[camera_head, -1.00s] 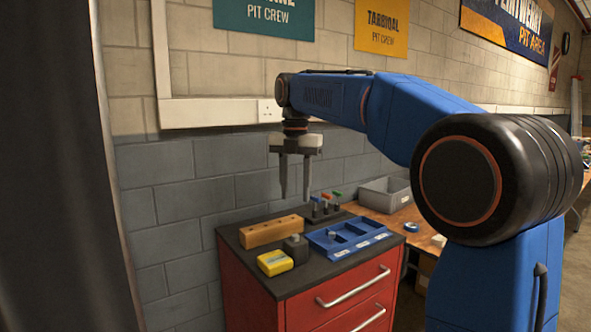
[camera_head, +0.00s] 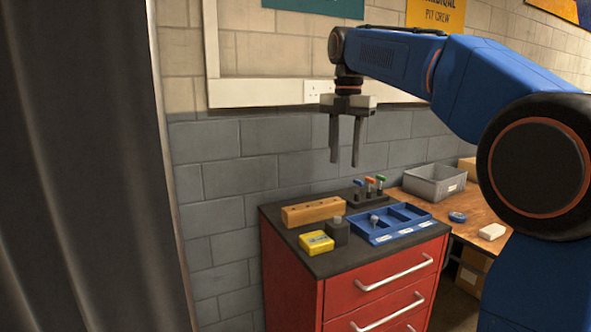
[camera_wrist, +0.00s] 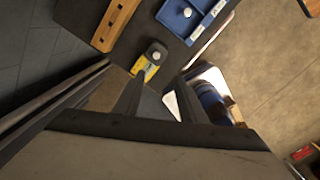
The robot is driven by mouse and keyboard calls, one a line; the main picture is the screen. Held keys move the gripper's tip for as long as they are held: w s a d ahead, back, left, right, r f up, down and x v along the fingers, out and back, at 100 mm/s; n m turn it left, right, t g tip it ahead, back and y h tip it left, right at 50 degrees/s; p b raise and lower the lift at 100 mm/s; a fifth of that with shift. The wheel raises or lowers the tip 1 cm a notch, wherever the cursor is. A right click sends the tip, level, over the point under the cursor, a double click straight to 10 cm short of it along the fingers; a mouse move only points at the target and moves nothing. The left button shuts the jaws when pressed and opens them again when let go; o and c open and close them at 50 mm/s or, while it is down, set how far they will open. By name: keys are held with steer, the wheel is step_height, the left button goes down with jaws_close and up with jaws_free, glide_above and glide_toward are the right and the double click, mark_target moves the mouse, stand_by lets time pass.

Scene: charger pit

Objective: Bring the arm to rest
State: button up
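My gripper (camera_head: 345,163) hangs from my blue arm with its two grey fingers pointing down. The fingers are apart with nothing between them. It hovers in the air above and behind the red drawer cabinet (camera_head: 370,287) in the head view, touching nothing there. In the wrist view the fingers (camera_wrist: 152,95) show as dark shapes, apart, with the yellow box (camera_wrist: 146,69) seen beyond them. My arm is raised and bent, reaching in from the right.
The dark cabinet top (camera_head: 286,231) holds a wooden block (camera_head: 313,211), a yellow box (camera_head: 316,242), a small dark block (camera_head: 337,232), a blue tray (camera_head: 395,222) and a tool stand (camera_head: 368,197). A wooden bench (camera_head: 467,204) with a grey bin (camera_head: 434,183) stands right. A dark curtain (camera_head: 85,170) hangs left.

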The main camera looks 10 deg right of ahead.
steer(key=s+d+f+m+t, duration=0.2)
steer(key=s+d+f+m, duration=0.1)
steer(key=s+f+m, duration=1)
steer(key=s+d+f+m+t, duration=0.2)
steer(key=s+d+f+m, duration=0.1)
steer(key=s+f+m, duration=1.1)
steer(key=s+f, duration=0.3)
steer(key=s, duration=0.2)
steer(key=shift+d+f+t, duration=0.2)
steer(key=shift+d+t, duration=0.05)
steer(key=shift+t, duration=0.05)
